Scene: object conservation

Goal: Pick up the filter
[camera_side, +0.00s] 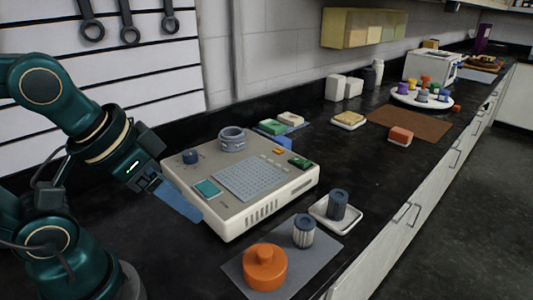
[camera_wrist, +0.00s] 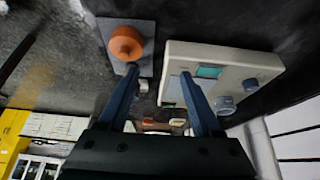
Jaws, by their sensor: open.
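No label marks the filter; a ribbed grey cylinder with a dark top (camera_side: 304,232) looks most like one. It stands upright on a grey mat (camera_side: 322,262), behind an orange lidded pot (camera_side: 265,268). A similar dark cylinder (camera_side: 338,205) stands on a small white tray (camera_side: 321,222). My gripper (camera_side: 190,212) is open and empty at the left side of a beige device, well left of both cylinders. In the wrist view my gripper (camera_wrist: 158,69) has its fingers spread, with the orange pot (camera_wrist: 125,42) near the left fingertip. The cylinders are largely hidden there.
The beige device (camera_side: 285,196) stands between my gripper and the cylinders, with a blue-grey ring (camera_side: 232,140) and a knob (camera_side: 190,156) on top. The dark counter is clear left of the mat.

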